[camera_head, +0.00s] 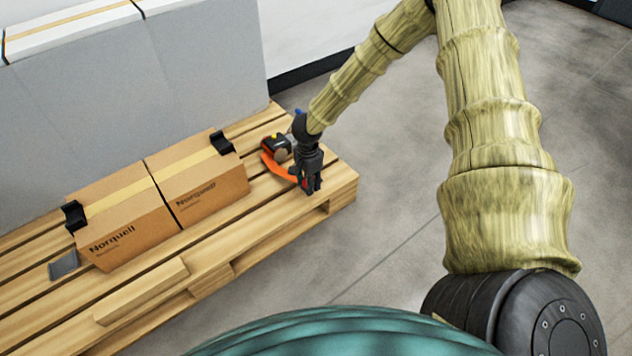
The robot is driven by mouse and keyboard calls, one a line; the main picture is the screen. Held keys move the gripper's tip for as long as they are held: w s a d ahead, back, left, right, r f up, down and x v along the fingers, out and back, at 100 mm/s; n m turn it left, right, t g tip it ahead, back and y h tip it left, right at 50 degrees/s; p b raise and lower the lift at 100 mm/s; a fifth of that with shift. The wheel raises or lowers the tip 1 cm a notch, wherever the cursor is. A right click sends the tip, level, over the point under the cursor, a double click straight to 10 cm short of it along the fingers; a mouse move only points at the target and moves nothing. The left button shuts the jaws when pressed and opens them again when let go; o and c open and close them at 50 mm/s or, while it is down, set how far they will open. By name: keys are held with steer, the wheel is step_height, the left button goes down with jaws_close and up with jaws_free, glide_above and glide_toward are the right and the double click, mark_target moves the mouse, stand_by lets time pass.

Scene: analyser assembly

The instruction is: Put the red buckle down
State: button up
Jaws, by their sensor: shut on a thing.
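My gripper (312,188) hangs from the end of my arm, pointing down over the right end of the wooden pallet. It is shut on the red buckle (304,183), of which only a small red patch shows beside the dark fingers. The rest of the buckle is hidden by the fingers. I cannot tell whether it touches the pallet boards.
A black and orange tool (273,160) lies just left of my gripper on the pallet (340,180). Two cardboard boxes (120,222) with black corner pieces stand further left. Large grey boxes (150,80) rise behind. A small grey plate (64,265) lies at far left.

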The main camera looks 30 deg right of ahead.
steer(key=w+d, duration=0.1)
steer(key=w+d+b, duration=0.1)
steer(key=d, duration=0.1)
steer(key=w+d+b, duration=0.1)
steer(key=d, duration=0.1)
steer(key=shift+w+d+f, duration=0.15)
steer(key=shift+f, duration=0.25)
step_height(320, 180, down, 3)
steer(key=b, duration=0.3)
steer(key=shift+f, duration=0.2)
steer(key=shift+f, duration=0.35)
steer(key=o, duration=1)
steer(key=shift+f, duration=0.3)
steer(key=shift+o, duration=0.2)
steer(key=shift+s+r, duration=0.1)
steer(key=shift+s, duration=0.1)
